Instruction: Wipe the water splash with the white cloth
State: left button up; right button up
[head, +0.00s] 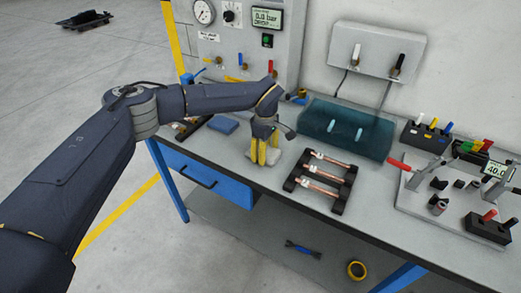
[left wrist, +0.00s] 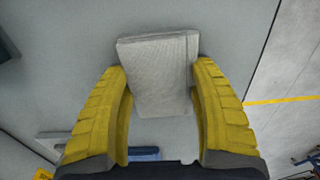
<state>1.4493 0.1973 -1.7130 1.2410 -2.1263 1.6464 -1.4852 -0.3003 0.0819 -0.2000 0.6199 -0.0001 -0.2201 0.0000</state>
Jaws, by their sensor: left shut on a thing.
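My left gripper (head: 265,152) points down at the grey workbench, left of the copper tube rack. Its yellow fingers are shut on the white cloth (left wrist: 155,72), a folded pale block that shows between them in the left wrist view. In the head view the cloth's pale edge (head: 262,164) shows low around the fingertips, at or just above the bench top; I cannot tell whether it touches. I cannot make out the water splash in either view. My right gripper is not in view.
A black rack with copper tubes (head: 322,182) stands close right of the gripper. A translucent teal tank (head: 347,130) is behind it. A blue pad (head: 222,123) lies to the left. Fixtures and a display (head: 495,169) fill the right end. The front bench strip is clear.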

aim_at(275, 156)
pick_arm(q)
jog(key=shift+s+d, duration=0.45)
jog(key=shift+d, duration=0.45)
jog(key=shift+s+d, duration=0.45)
jog(key=shift+d, duration=0.4)
jog(key=shift+r, duration=4.05)
